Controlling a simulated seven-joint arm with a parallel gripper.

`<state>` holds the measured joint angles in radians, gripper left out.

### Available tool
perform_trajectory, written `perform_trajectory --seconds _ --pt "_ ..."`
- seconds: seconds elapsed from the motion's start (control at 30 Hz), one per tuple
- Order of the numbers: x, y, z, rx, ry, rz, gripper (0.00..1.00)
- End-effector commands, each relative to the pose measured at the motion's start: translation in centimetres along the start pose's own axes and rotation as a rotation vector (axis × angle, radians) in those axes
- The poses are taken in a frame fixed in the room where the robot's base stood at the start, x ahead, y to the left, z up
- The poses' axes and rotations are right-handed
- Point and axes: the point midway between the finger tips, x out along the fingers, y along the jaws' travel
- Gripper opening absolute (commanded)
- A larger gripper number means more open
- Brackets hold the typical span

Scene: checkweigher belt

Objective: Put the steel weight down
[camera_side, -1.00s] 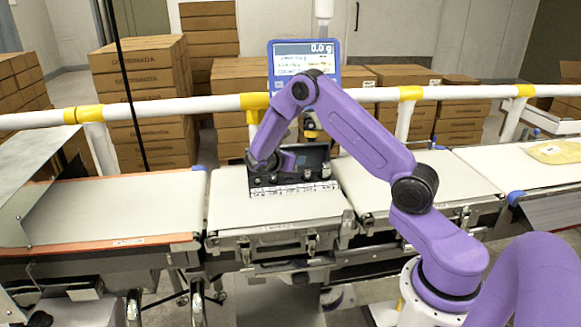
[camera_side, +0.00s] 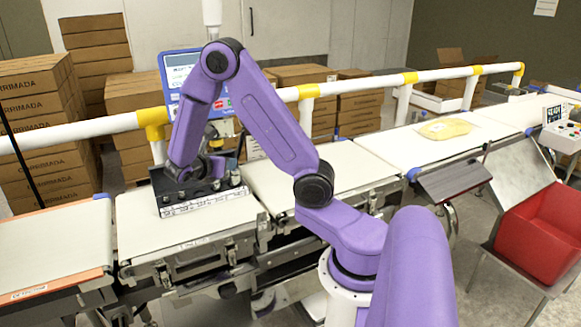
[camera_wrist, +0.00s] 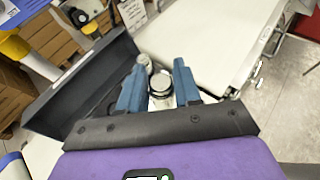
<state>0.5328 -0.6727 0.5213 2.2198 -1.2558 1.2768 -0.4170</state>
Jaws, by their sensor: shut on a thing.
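A steel weight (camera_wrist: 161,88) stands between the two blue fingers of my gripper (camera_wrist: 160,90) in the wrist view. The fingers are shut on it. In the side view my gripper is low over the dark weight case (camera_side: 205,207), and my arm hides its fingertips and the held weight. The case sits open on the middle belt section with several weights in it. I cannot tell whether the held weight's base touches anything. Another metal weight (camera_wrist: 144,64) stands just beyond the held one.
The case's raised black lid (camera_wrist: 75,90) is left of my fingers in the wrist view. A scale display (camera_side: 178,70) and a white rail (camera_side: 330,88) stand behind the belt. A yellow packet (camera_side: 445,128) lies on the far right belt; a red bin (camera_side: 540,240) stands right. The adjoining belt (camera_side: 345,165) is clear.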

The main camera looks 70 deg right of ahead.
Motion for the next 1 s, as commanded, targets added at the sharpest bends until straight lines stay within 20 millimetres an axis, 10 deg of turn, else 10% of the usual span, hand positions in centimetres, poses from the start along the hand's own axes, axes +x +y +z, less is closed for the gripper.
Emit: perform_trajectory --seconds 0.3,0.6,1.0 --pt "8.2 -9.0 2.7 0.105 -0.001 -0.349 0.00" --pt "12.3 -18.3 4.0 0.196 0.004 -0.653 0.00" --pt "16.5 -18.6 3.8 0.217 0.006 -0.727 0.00"
